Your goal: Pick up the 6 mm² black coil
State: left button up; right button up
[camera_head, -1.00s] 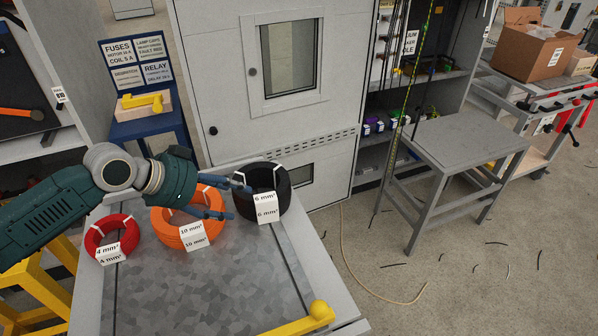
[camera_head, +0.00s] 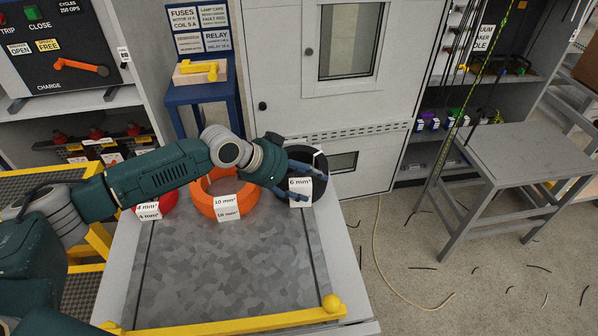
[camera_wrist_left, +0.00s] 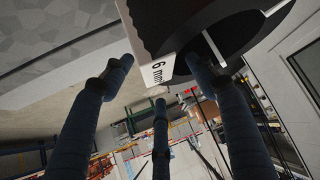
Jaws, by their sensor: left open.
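The 6 mm² black coil (camera_head: 319,190) stands at the far right corner of the grey table, with its white label facing me. My left gripper (camera_head: 311,187) is open at the coil, its fingers overlapping it in the head view and partly hiding it. In the left wrist view the black coil (camera_wrist_left: 185,22) fills the top, with its label edge-on. The open gripper fingers (camera_wrist_left: 160,85) reach up toward it, and the right one overlaps the coil. I cannot tell whether any finger touches it. My right gripper is not in view.
The orange 10 mm² coil (camera_head: 208,197) stands left of the black coil, under my left arm. A red coil (camera_head: 163,205), mostly hidden by my arm, is farther left. A grey cabinet (camera_head: 285,95) stands right behind the table (camera_head: 225,270). The table's front is clear up to a yellow bar (camera_head: 240,322).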

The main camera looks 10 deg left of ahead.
pick_arm(q)
jog(key=shift+x, duration=1.1)
jog(key=shift+r, duration=0.1)
grip_shut()
jog(key=shift+w+r, duration=0.1)
jog(key=shift+r, duration=0.15)
jog(key=shift+f, duration=0.1)
